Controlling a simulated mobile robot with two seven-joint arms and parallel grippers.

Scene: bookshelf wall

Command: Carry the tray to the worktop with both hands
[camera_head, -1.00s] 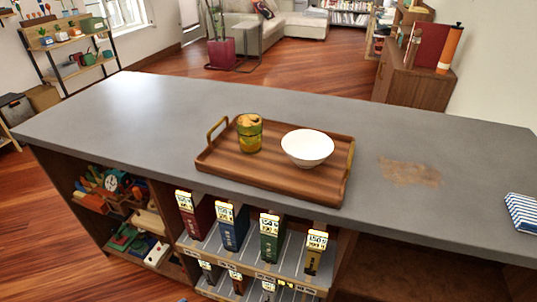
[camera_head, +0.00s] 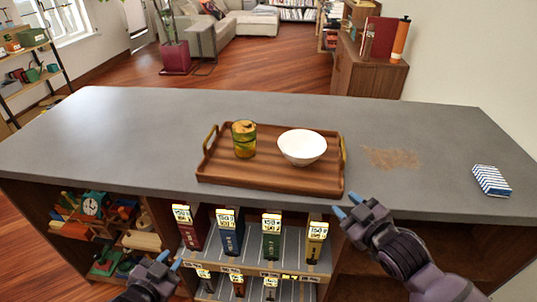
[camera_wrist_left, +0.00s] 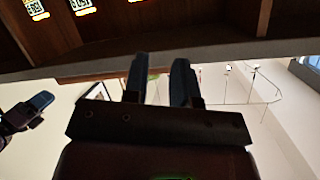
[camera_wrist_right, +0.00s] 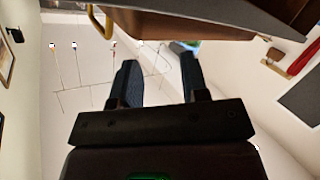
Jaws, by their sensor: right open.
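The wooden tray (camera_head: 225,173) with brass handles rests flat on the grey counter top (camera_head: 110,135), near its front edge. My left gripper (camera_head: 169,260) is open and empty, in front of the counter, low and left of the tray. My right gripper (camera_head: 347,206) is open and empty, just off the tray's front right corner. The tray's underside (camera_wrist_right: 180,22) and a brass handle (camera_wrist_right: 97,20) appear above the right fingers in the right wrist view.
A blue-striped stack (camera_head: 491,181) lies at the counter's right, beside a brown patch (camera_head: 392,158). Below the top are shelves with labelled box files (camera_head: 271,238) and toys (camera_head: 93,207). The counter's left part is clear.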

